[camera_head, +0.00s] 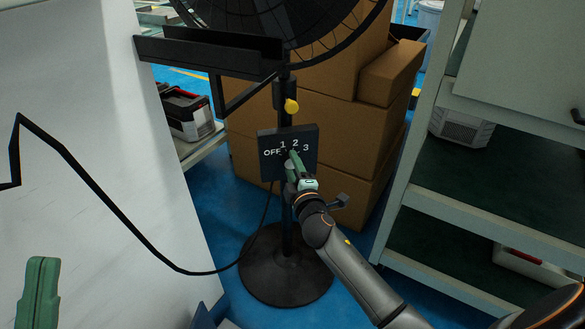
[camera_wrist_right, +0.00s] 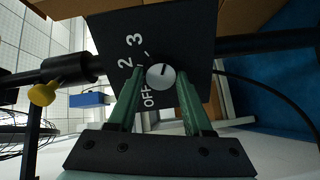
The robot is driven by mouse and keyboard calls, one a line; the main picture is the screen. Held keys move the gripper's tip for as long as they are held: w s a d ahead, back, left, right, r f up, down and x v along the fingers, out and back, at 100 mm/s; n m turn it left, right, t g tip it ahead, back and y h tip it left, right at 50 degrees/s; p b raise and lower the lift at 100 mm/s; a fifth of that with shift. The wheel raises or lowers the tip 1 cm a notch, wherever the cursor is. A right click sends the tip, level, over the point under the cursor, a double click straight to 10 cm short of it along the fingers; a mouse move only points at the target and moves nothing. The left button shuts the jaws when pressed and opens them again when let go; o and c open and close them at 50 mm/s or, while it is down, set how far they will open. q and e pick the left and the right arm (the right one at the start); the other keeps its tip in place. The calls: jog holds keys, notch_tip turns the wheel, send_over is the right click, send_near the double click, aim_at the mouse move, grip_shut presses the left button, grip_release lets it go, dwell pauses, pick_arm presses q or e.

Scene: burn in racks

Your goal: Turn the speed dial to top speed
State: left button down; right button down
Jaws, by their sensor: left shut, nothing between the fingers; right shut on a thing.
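The dark speed panel (camera_head: 272,144) is on the fan's pole, marked OFF, 1, 2 and 3. Its round grey dial (camera_wrist_right: 160,76) shows in the right wrist view, with a small dark mark on its face; which number it points at I cannot tell. My right gripper (camera_head: 294,160) is at the panel in the head view and hides the dial there. In the wrist view its green fingers (camera_wrist_right: 160,80) are shut on the dial, one on each side, and cover the 1. My left gripper (camera_head: 40,285) is shut and empty at the lower left, away from the panel.
The fan's round base (camera_head: 287,265) stands on the blue floor. A black cable (camera_head: 130,238) runs across the white surface at left. Cardboard boxes (camera_head: 330,118) are stacked behind the pole. A shelf rack (camera_head: 470,215) stands at right. A yellow knob (camera_head: 291,106) is above the panel.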

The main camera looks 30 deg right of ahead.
jog(key=shift+m, duration=0.7)
jog(key=shift+c, duration=1.6)
grip_release()
jog(key=p+v, duration=0.2)
jog(key=v, duration=0.5)
jog(key=shift+s, duration=0.25)
